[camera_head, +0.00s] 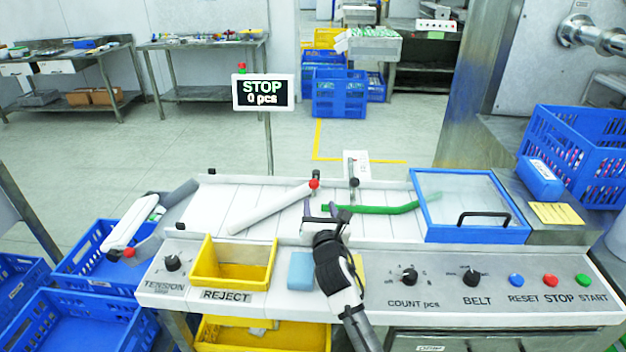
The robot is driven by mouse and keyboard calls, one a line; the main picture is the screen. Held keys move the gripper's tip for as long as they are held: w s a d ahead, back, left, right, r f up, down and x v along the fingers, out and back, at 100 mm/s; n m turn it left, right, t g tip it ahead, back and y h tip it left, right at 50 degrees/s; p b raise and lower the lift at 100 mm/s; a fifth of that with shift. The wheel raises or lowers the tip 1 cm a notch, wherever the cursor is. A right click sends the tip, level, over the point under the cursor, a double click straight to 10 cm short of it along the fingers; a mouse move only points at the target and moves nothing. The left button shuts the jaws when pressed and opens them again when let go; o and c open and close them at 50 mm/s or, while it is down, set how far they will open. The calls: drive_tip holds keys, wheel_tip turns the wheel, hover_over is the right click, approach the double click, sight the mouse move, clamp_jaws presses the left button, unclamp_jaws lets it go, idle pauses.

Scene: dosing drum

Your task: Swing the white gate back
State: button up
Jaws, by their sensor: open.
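The white gate (270,208) is a straight white bar lying slantwise across the pale belt deck. Its red knob (314,184) is at the far right end, and its near end points down left. My gripper (325,212) is open at the front edge of the deck, right of the gate and nearer to me than the red knob. It appears empty and apart from the gate. A green curved bar (385,209) lies just right of my gripper; whether they touch cannot be told.
A blue-framed clear cover (425,205) stands right of the green bar. A yellow reject bin (203,277) and a blue block (301,270) sit at the front. A black-knobbed post (353,182) stands behind my gripper. The deck's left part is clear.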

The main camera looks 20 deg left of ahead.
sight(315, 187)
drive_tip(key=p+x, duration=0.3)
drive_tip(key=x, duration=0.8)
drive_tip(key=shift+c, duration=0.4)
clamp_jaws()
